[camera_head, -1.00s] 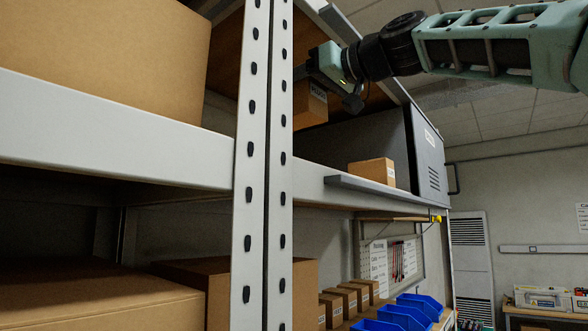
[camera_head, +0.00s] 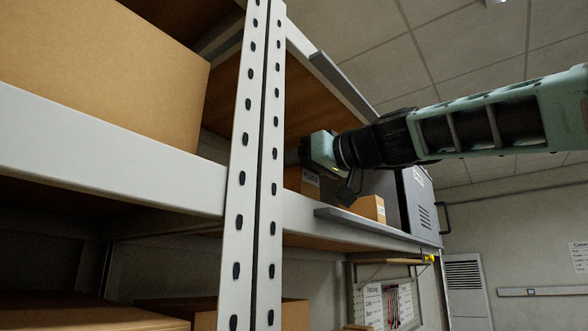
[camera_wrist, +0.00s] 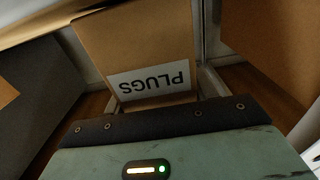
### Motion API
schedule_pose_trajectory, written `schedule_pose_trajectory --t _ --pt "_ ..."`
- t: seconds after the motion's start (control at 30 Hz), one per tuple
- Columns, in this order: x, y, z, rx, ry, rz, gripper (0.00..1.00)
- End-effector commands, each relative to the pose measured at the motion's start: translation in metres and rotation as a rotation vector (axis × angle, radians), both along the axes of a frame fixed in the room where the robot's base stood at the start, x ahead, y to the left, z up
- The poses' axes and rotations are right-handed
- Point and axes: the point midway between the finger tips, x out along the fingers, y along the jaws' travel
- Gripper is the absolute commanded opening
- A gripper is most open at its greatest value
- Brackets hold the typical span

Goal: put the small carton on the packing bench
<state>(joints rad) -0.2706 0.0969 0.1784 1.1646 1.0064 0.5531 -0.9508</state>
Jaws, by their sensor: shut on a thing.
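A brown carton with a white label (camera_head: 301,181) is in my gripper (camera_head: 305,158) at the upper shelf, behind the upright. In the wrist view this carton (camera_wrist: 135,45) shows its PLUGS label upside down, just beyond the gripper's body. My gripper's fingers are mostly hidden. I cannot tell whether the carton touches the shelf board. A second brown carton (camera_head: 369,208) stands on the same shelf to the right, near the front edge. I cannot tell from its size alone which carton is the small one. The packing bench is not clearly in view.
The perforated upright (camera_head: 252,165) stands close in front. A grey ledge (camera_head: 365,226) runs along the shelf's front. A grey cabinet (camera_head: 421,205) stands at the right end. A large carton (camera_head: 110,75) fills the left bay. A pegboard (camera_head: 385,302) hangs lower down.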

Motion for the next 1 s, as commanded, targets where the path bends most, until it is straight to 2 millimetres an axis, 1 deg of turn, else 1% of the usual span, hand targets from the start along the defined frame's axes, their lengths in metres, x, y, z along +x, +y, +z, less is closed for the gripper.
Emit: schedule_pose_trajectory --t 0.2,0.23,0.3,0.73,0.77,1.0 --pt "0.000 0.000 -0.004 0.001 0.000 0.000 0.27" --pt "0.000 0.000 -0.003 0.001 0.001 0.000 0.62" --pt "0.000 0.000 -0.003 0.001 0.001 0.000 0.78" --pt "-0.001 -0.001 -0.003 0.000 0.001 0.000 0.78" --pt "-0.003 -0.005 -0.006 0.000 -0.001 -0.002 0.78" --pt "-0.024 -0.036 -0.014 0.000 -0.003 -0.003 0.78"
